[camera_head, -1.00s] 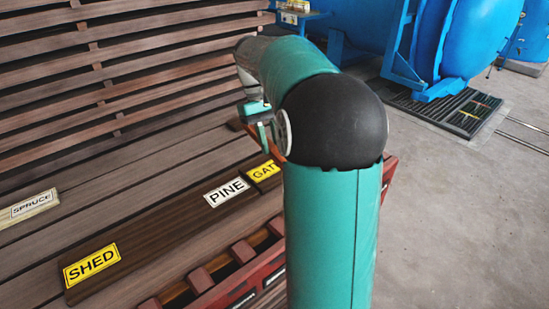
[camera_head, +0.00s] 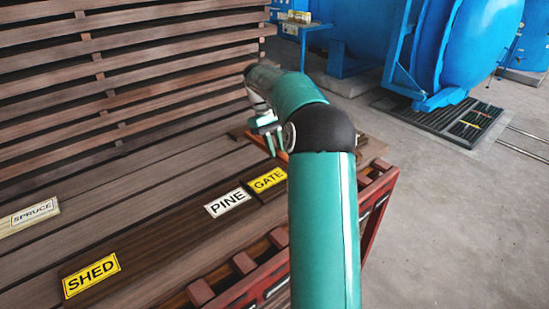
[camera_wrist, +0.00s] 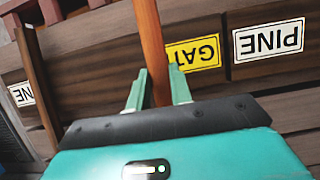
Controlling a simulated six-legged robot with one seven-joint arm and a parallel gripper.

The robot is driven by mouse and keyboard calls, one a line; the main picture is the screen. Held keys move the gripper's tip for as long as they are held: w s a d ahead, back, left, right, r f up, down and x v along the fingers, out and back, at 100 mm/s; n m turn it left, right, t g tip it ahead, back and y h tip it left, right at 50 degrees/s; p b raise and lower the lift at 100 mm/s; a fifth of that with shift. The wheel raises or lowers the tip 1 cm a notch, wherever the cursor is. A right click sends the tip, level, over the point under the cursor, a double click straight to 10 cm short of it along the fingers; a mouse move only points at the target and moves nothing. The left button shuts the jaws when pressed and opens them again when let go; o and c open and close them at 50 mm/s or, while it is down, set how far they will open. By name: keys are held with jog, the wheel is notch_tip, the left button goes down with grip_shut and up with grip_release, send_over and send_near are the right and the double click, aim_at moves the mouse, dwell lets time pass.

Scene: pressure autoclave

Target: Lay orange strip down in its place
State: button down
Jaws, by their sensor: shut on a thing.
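The orange strip (camera_wrist: 152,45) is a narrow orange-brown bar between the two green fingers of my gripper (camera_wrist: 158,90) in the wrist view. It runs up the picture from the fingers, beside the yellow GATE label, whose last letter it partly hides. In the head view my gripper (camera_head: 268,128) is over the far end of the labelled boards, and only a small piece of the strip (camera_head: 283,156) shows beneath it. My arm hides the rest. I cannot tell whether the strip touches the boards.
Dark boards carry a yellow SHED label (camera_head: 91,275), a white PINE label (camera_head: 228,203) and a yellow GATE label (camera_head: 267,180). A pale SPRUCE piece (camera_head: 30,218) lies at left. Slatted wood stacks rise behind. A red frame (camera_head: 377,205) edges the boards; open concrete floor lies right.

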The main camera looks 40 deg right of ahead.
aim_at(274, 167)
jog(key=shift+w+d+f, duration=0.25)
jog(key=shift+w+f, duration=0.15)
jog(key=shift+f, duration=0.2)
jog(key=shift+w+d+f, duration=0.25)
jog(key=shift+w+f, duration=0.15)
jog(key=shift+f, duration=0.15)
jog(key=shift+w+f, duration=0.15)
jog(key=shift+f, duration=1.5)
jog(key=c, duration=1.3)
grip_release()
jog(key=shift+f, duration=0.15)
jog(key=shift+o, duration=0.2)
